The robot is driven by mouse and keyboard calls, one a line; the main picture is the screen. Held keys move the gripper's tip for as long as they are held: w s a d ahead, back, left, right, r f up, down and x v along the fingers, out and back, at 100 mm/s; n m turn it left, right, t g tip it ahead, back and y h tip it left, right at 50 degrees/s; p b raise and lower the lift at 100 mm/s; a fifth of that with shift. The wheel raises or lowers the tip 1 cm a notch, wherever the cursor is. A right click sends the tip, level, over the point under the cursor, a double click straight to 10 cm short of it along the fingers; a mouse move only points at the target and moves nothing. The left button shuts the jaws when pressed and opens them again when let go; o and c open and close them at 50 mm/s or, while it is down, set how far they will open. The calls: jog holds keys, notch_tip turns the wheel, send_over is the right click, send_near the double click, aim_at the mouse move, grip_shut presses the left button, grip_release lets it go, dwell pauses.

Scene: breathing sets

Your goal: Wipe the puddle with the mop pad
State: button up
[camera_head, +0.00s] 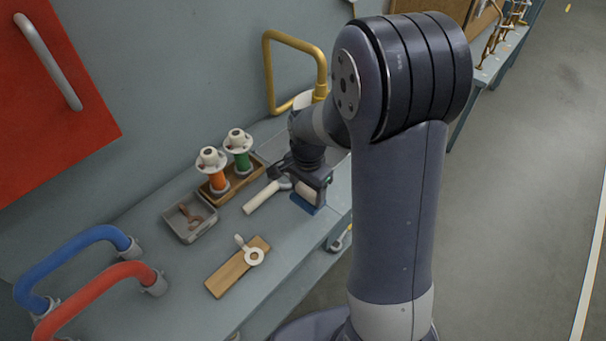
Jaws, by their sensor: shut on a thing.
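My gripper (309,190) is low over the right part of the grey-blue workbench (178,275), near its front edge. It is shut on what looks like the mop pad (303,207), whose blue lower edge shows beneath the fingers at the bench surface. The fingers hide most of the pad, and I cannot tell if it touches the bench. I cannot make out the puddle; my arm and gripper cover part of the bench.
A white cylinder (262,197) lies left of my gripper. Behind stand orange (218,180) and green (242,160) flanged pieces in a wooden holder.

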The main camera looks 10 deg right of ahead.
jog(key=shift+r+p, duration=1.05)
jog(key=shift+r, duration=0.65)
jog(key=shift+f, duration=0.1)
